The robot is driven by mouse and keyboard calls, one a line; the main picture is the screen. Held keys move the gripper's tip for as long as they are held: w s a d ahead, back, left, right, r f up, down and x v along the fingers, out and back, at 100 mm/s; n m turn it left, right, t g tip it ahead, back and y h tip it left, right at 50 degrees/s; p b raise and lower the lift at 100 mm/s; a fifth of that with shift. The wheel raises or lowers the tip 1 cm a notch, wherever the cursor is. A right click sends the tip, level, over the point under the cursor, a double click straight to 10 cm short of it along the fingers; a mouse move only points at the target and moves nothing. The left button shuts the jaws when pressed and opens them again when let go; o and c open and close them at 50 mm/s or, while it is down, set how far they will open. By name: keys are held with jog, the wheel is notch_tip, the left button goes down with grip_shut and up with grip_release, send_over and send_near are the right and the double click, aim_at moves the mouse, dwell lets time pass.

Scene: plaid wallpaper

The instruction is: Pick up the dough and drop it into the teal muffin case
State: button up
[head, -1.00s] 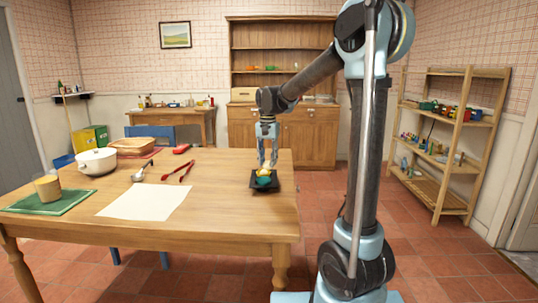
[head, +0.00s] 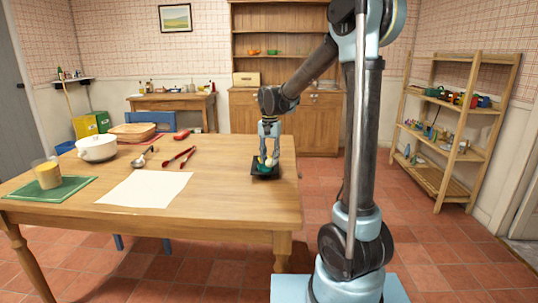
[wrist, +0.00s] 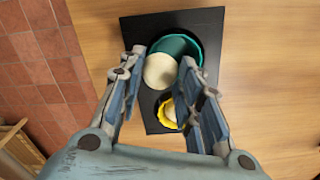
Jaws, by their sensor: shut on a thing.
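The cream ball of dough (wrist: 160,71) is between the fingertips of my gripper (wrist: 163,60), which is shut on it. In the wrist view the dough overlaps the left part of the teal muffin case (wrist: 190,45); its height above the case is hard to tell. The teal case sits on a black tray (wrist: 160,22) and also shows in the head view (head: 264,171). A yellow case (wrist: 161,118) with a pale lump in it is on the same tray, partly hidden by my right finger. In the head view my gripper (head: 268,158) is low over the tray.
The tray lies near the right edge of the wooden table (head: 230,205). A white sheet (head: 145,189), red tongs (head: 178,158), a white pot (head: 97,148) and a green mat (head: 75,183) with a cup are to the left.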

aim_at(270, 159)
jog(key=o, duration=1.1)
notch_tip(270, 159, up, 12)
jog(key=shift+d+f, duration=0.1)
jog(key=s+d+f+n, duration=0.1)
jog(key=s+d+f, duration=0.1)
jog(key=s+d, duration=0.7)
jog(key=s+d+f+n+t, duration=0.1)
jog(key=s+d+f, duration=0.5)
jog(key=s, duration=0.5)
jog(key=s+d+f+n+t, duration=0.1)
jog(key=s+d+f+n, duration=0.1)
jog(key=s+d+f, duration=0.4)
jog(key=s+f, duration=0.5)
jog(key=s, duration=0.1)
jog(key=shift+f, duration=0.25)
